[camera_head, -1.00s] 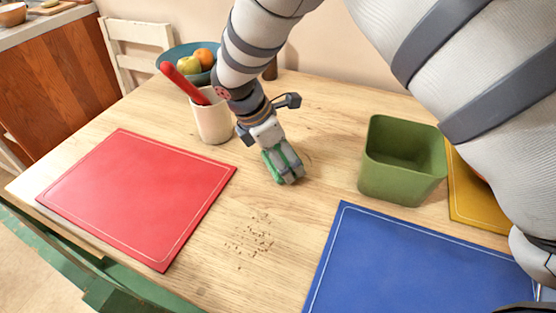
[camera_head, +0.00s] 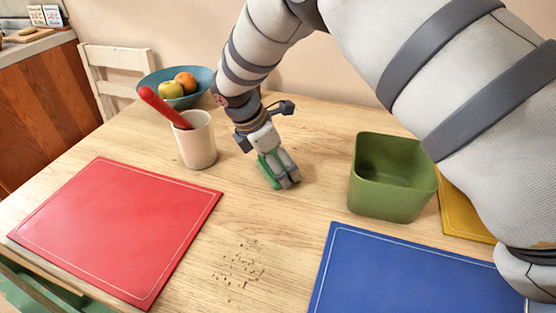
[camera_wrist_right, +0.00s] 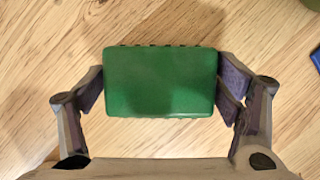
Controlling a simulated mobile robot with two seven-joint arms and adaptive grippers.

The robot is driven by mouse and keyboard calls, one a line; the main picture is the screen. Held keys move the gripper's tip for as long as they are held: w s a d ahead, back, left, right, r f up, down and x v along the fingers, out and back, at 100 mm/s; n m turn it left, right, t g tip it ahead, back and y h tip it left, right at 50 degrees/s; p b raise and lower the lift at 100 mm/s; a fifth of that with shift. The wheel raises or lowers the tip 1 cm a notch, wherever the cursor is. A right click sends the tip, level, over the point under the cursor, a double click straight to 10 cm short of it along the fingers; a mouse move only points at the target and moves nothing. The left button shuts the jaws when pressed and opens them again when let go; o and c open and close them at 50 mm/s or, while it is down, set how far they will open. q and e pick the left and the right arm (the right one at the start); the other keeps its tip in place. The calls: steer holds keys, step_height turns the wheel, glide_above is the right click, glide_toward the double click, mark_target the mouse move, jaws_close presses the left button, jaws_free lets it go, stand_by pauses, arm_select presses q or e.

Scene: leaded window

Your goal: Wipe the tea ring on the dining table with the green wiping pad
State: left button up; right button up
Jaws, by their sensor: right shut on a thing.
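My right gripper (camera_head: 283,178) reaches down to the dining table (camera_head: 310,210), between the white cup and the green bin. It is shut on the green wiping pad (camera_head: 268,171), which sits low at the table surface; I cannot tell for sure whether it touches. In the right wrist view the pad (camera_wrist_right: 160,82) is a flat green block between both fingers (camera_wrist_right: 160,90), roughly level. I cannot make out the tea ring; the pad or gripper may hide it. My left gripper is not in view.
The white cup (camera_head: 197,145) with a red-handled tool stands left of the gripper, the green bin (camera_head: 378,195) right. Brown crumbs (camera_head: 238,268) lie nearer me. Red (camera_head: 115,225), blue (camera_head: 400,270) and yellow (camera_head: 460,215) mats lie around; a fruit bowl (camera_head: 160,82) stands behind.

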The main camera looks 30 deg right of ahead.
mark_target(272, 181)
steer(key=shift+s+a+r+p, duration=0.35)
steer(key=shift+s+a+r, duration=0.1)
steer(key=shift+s+a, duration=0.35)
steer(key=shift+s+a+f, duration=0.15)
steer(key=shift+a+f, duration=0.05)
steer(key=shift+a, duration=0.1)
steer(key=shift+s+a+p, duration=0.45)
steer(key=shift+s+a, duration=0.35)
steer(key=shift+a, duration=0.15)
steer(key=shift+s+a+f, duration=0.1)
steer(key=shift+s+a, duration=0.2)
steer(key=shift+s+a+p, duration=0.4)
steer(key=shift+s+a, duration=0.4)
steer(key=shift+a, duration=0.1)
steer(key=shift+s+a+f, duration=0.1)
steer(key=shift+s+a, duration=0.15)
steer(key=shift+f, duration=0.15)
step_height(272, 181, up, 5)
steer(key=shift+r, duration=0.1)
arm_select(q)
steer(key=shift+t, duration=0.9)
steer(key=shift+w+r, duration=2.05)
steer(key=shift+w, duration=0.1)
arm_select(e)
steer(key=shift+r, duration=0.45)
